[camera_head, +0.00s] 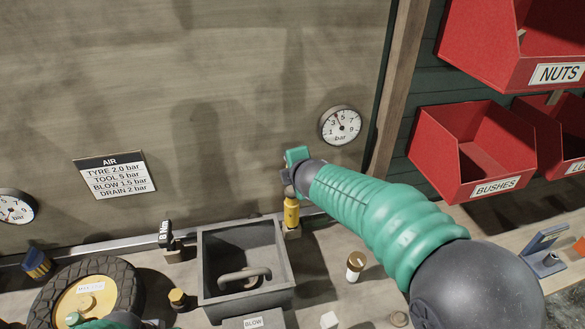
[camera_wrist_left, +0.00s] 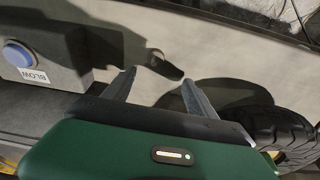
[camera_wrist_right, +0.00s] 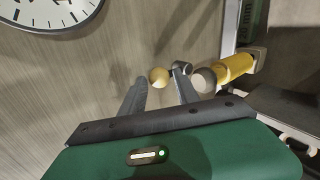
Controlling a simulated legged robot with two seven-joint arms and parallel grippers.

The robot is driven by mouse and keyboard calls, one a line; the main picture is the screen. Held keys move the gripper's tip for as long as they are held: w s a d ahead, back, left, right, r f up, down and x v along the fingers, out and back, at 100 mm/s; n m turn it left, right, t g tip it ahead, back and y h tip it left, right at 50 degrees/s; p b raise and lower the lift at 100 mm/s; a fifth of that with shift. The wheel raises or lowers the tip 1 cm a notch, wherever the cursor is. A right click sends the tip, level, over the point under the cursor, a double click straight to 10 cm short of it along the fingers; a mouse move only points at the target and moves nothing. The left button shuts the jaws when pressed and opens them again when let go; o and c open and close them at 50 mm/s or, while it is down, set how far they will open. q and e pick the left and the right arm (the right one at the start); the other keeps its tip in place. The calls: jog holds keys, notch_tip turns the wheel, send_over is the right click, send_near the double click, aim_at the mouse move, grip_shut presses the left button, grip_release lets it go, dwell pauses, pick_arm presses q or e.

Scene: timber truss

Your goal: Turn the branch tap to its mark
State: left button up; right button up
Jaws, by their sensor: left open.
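The branch tap looks to be the yellow-bodied fitting (camera_head: 291,211) on the back wall's foot, above the bench and right of the grey bin. In the right wrist view its yellow body (camera_wrist_right: 237,66) lies at the right, with a grey round end and a pale yellow ball knob (camera_wrist_right: 159,76). My right gripper (camera_wrist_right: 161,78) has its fingers on either side of this knob; whether they touch it is unclear. Its hand hides the tap's top in the head view. The mark is not discernible. My left gripper (camera_wrist_left: 157,80) is open and empty, low over the bench.
A gauge (camera_head: 340,126) hangs right of the tap, near my right forearm. A grey bin (camera_head: 245,262) and a tyre (camera_head: 124,285) stand on the bench. Red bins (camera_head: 470,150) hang at the right. A blue button (camera_wrist_left: 18,54) on the BLOW box is left of my left gripper.

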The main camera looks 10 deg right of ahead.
jog(key=shift+s+r, duration=0.1)
jog(key=shift+r, duration=0.05)
pick_arm(q)
jog(key=shift+r, duration=0.1)
pick_arm(e)
jog(key=shift+s+r, duration=0.2)
jog(key=shift+s, duration=0.1)
pick_arm(q)
jog(key=p+v, duration=0.3)
jog(key=shift+w+r, duration=0.15)
jog(key=shift+w, duration=0.1)
pick_arm(e)
jog(key=v, duration=1.5)
jog(key=shift+s, duration=0.4)
jog(key=shift+d+r, duration=0.1)
